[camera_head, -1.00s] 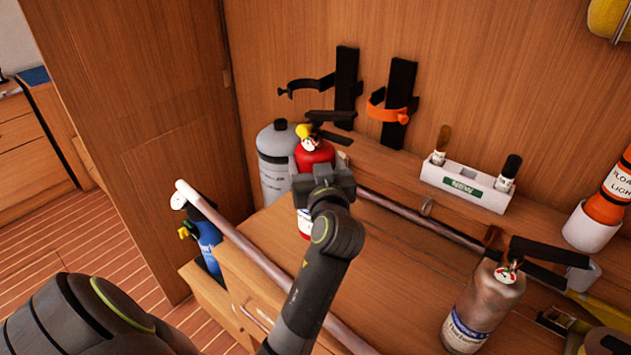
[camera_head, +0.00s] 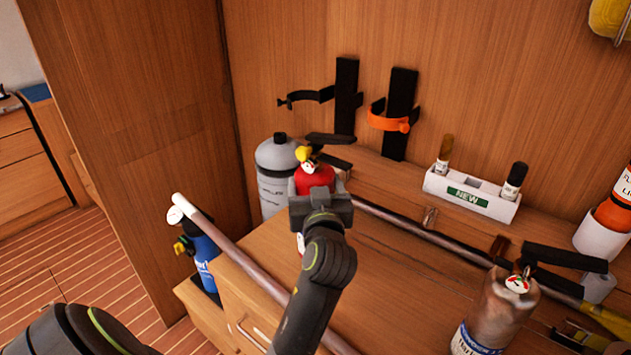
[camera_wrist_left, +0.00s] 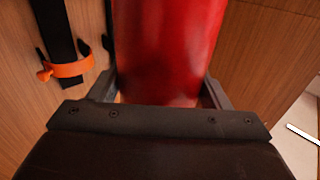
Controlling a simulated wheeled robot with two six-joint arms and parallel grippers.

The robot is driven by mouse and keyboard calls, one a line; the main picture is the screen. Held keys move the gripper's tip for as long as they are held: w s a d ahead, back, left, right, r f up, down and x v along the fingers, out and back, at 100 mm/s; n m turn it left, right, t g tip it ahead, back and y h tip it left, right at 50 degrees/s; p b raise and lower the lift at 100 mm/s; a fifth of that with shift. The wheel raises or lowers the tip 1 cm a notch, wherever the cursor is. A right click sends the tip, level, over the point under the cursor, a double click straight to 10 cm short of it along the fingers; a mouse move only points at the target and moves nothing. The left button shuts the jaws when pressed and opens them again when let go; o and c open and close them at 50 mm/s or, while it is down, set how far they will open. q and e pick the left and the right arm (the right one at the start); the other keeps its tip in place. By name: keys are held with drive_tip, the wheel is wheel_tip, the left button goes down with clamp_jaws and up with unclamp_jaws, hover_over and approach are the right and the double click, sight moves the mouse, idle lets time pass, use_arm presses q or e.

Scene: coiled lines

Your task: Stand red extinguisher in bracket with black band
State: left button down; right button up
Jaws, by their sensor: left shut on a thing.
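The red extinguisher (camera_head: 315,179) is upright in my left gripper (camera_head: 321,200), which is shut around its body. Its black handle and yellow-topped gauge head show above the gripper; most of its lower body is hidden behind my arm. In the left wrist view the red body (camera_wrist_left: 168,45) fills the middle between the two fingers (camera_wrist_left: 162,95). The bracket with the black band (camera_head: 310,97) is on the wall behind and above the extinguisher, its band open to the left. The extinguisher is apart from it. My right gripper is not in view.
A bracket with an orange band (camera_head: 390,122) is to the right of the black one. A grey cylinder (camera_head: 274,180) stands close left of the extinguisher. A rail (camera_head: 245,252) runs along the counter's front. A white holder (camera_head: 470,195) and a tarnished extinguisher (camera_head: 497,318) are at right.

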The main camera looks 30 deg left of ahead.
use_arm(q)
drive_tip(key=shift+f, duration=2)
drive_tip(key=c, duration=0.6)
unclamp_jaws()
drive_tip(key=shift+f, duration=0.4)
drive_tip(key=o, duration=0.4)
drive_tip(key=shift+s+d+r, duration=0.1)
drive_tip(key=shift+r, duration=0.05)
drive_tip(key=shift+o, duration=0.2)
